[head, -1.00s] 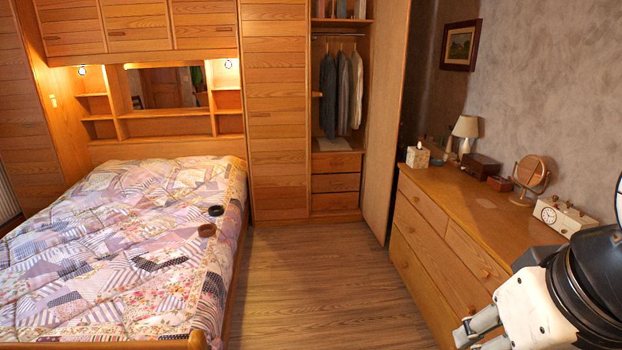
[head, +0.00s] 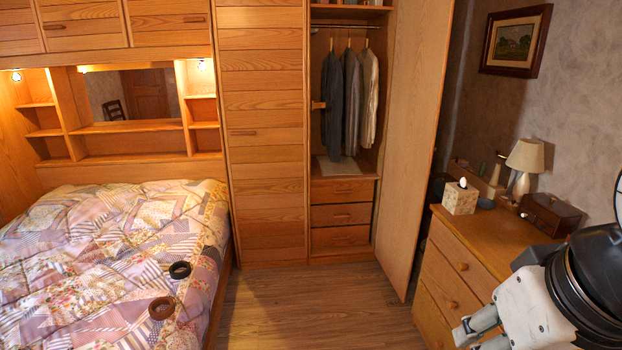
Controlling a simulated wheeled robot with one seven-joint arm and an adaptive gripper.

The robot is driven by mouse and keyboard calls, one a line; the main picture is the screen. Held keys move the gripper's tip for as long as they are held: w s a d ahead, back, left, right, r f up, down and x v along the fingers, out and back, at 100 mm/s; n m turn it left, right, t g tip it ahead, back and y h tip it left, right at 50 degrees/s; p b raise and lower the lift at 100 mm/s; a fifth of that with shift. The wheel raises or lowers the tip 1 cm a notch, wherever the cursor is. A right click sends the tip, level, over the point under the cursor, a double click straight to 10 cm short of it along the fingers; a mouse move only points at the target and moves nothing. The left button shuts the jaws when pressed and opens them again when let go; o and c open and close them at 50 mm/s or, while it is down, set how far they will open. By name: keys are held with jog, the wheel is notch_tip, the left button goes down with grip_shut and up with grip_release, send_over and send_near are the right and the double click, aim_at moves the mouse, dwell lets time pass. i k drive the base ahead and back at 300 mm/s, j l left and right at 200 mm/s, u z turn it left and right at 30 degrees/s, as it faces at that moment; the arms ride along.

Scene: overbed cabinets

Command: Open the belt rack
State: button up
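The wardrobe stands open ahead, with its tall door (head: 418,135) swung out to the right. Inside, a small light wooden piece (head: 318,104) sticks out at the left inner wall, beside the hanging jackets (head: 350,105); it may be the belt rack, but it is too small to tell. A black rolled belt (head: 180,270) and a brown rolled belt (head: 162,308) appear to lie on the bed. My gripper (head: 474,332) is at the lower right, near the dresser in the picture and far from the wardrobe. Its fingers are partly cut off by the frame.
The quilted bed (head: 90,250) fills the left. The dresser (head: 452,262) stands at the right, with a tissue box (head: 460,197), a lamp (head: 524,165) and a wooden box (head: 549,214) on top. The wooden floor (head: 300,305) between them is clear up to the wardrobe drawers (head: 341,214).

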aim_at(314, 105)
jog(key=i, duration=1.9)
jog(key=i+u, duration=0.1)
jog(key=i, duration=0.6)
jog(key=i+l+u, duration=0.1)
jog(key=i, duration=0.6)
